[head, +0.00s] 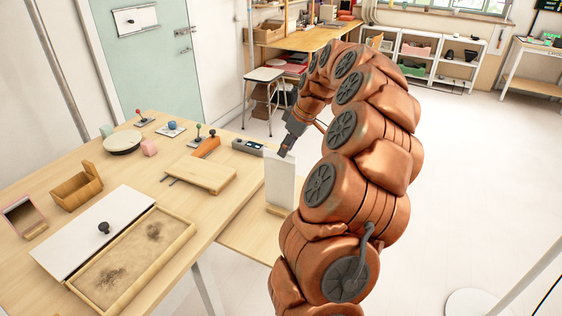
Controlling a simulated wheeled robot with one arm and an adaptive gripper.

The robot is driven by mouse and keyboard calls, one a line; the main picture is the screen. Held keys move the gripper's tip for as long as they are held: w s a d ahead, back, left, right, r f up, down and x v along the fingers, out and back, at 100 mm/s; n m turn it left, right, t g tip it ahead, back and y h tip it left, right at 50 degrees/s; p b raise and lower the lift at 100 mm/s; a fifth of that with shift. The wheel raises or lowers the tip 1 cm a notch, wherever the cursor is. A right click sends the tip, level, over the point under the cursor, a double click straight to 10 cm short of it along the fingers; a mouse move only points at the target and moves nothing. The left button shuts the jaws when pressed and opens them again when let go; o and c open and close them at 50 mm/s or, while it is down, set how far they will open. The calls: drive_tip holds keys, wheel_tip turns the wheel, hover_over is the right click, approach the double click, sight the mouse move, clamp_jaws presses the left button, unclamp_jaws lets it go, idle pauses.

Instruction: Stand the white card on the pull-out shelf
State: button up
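The white card (281,180) is upright, with its lower edge at a light wooden strip by the pull-out shelf (245,232). The shelf is a pale wooden board that sticks out from the right side of the table. My gripper (285,152) is at the card's top edge, pointing down. The fingertips are small and dark here, and I cannot tell whether they are closed on the card or just beside it. My copper-coloured arm hides the right part of the shelf and the area behind the card.
The table (60,170) holds a sand tray (188,238) with a white sliding lid (85,235), a wooden box (72,195), a mirror (22,218), a wooden board (203,174), a grey device (248,145) and several small knobbed props.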

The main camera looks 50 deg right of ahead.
drive_tip(key=shift+v, duration=1.6)
drive_tip(key=s+a+r+g+y, duration=0.1)
drive_tip(key=s+a, duration=0.1)
drive_tip(key=a, duration=1.2)
drive_tip(key=s+a+g, duration=0.2)
drive_tip(key=a, duration=1.2)
drive_tip(key=s+a+f+m+g, duration=0.1)
drive_tip(key=s+a+f, duration=0.1)
drive_tip(key=s, duration=0.5)
drive_tip(key=s+a+f+m+g+h, duration=0.1)
drive_tip(key=s+a+f, duration=0.2)
drive_tip(key=s+a, duration=0.2)
drive_tip(key=s+a+f+m+g+h, duration=0.1)
drive_tip(key=s+a+f, duration=0.1)
drive_tip(key=s, duration=0.8)
drive_tip(key=shift+s+a+f, duration=0.25)
drive_tip(key=shift+a+f, duration=0.15)
drive_tip(key=shift+a, duration=0.25)
drive_tip(key=shift+a, duration=0.1)
